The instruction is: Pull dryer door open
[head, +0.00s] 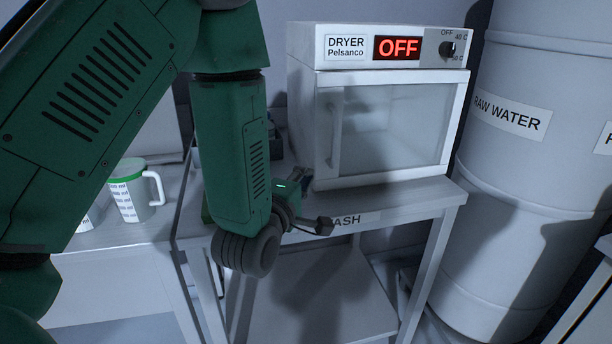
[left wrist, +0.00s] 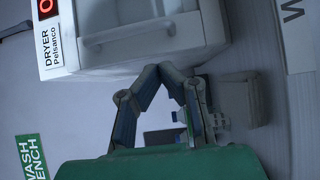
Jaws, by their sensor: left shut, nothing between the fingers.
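The dryer (head: 376,58) is a white box with a red OFF display, standing on a bench. Its glass-fronted door (head: 390,125) looks closed. The vertical door handle (head: 335,130) is on the door's left side. In the left wrist view, the handle (left wrist: 135,32) shows near the top, turned sideways. My left gripper (head: 306,183) is low at the dryer's front left corner, below the handle and partly hidden by my arm. In the left wrist view, the left gripper (left wrist: 172,70) has its fingertips together, empty and apart from the handle. My right gripper is not in view.
The bench (head: 440,190) under the dryer carries a partly hidden label ending in ASH. A large raw water barrel (head: 530,170) stands close on the right. A white jug with a green rim (head: 136,190) stands on a left table. A knob (head: 447,49) is on the dryer's panel.

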